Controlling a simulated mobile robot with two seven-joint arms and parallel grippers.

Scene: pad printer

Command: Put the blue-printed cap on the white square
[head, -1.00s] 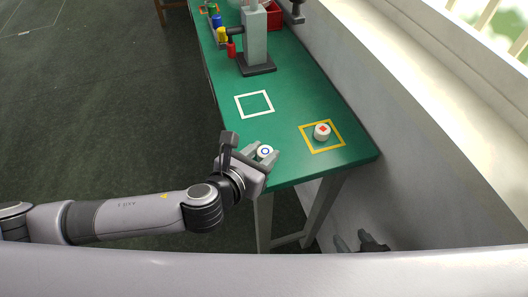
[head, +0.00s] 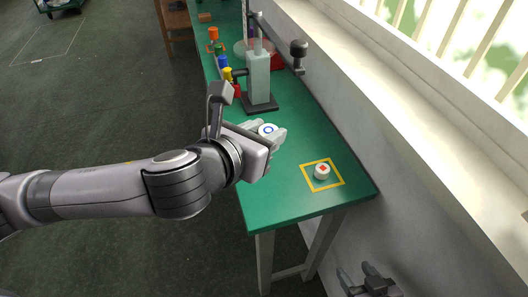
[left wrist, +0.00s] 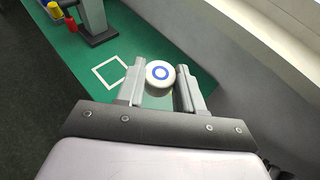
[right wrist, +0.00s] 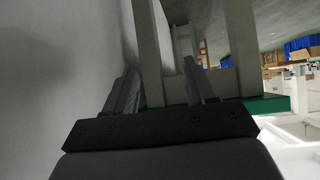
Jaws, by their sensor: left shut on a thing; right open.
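The blue-printed cap (head: 268,130) is white with a blue ring on top. My left gripper (head: 266,135) is shut on it and holds it above the green table. The cap also shows between the fingers in the left wrist view (left wrist: 160,73). The white square (left wrist: 110,72) is an outline on the table, left of the cap in the left wrist view; in the head view my left gripper and arm hide it. A red-printed cap (head: 322,171) stands inside the yellow square (head: 337,185). My right gripper (head: 365,276) is open and empty, low beside the wall; it also shows in the right wrist view (right wrist: 165,90).
The pad printer (head: 258,80) stands on the table behind my left gripper, with its lever to the right. Several coloured bottles (head: 223,63) stand left of it. A wall and window ledge (head: 400,90) run along the right side. The table's front corner is clear.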

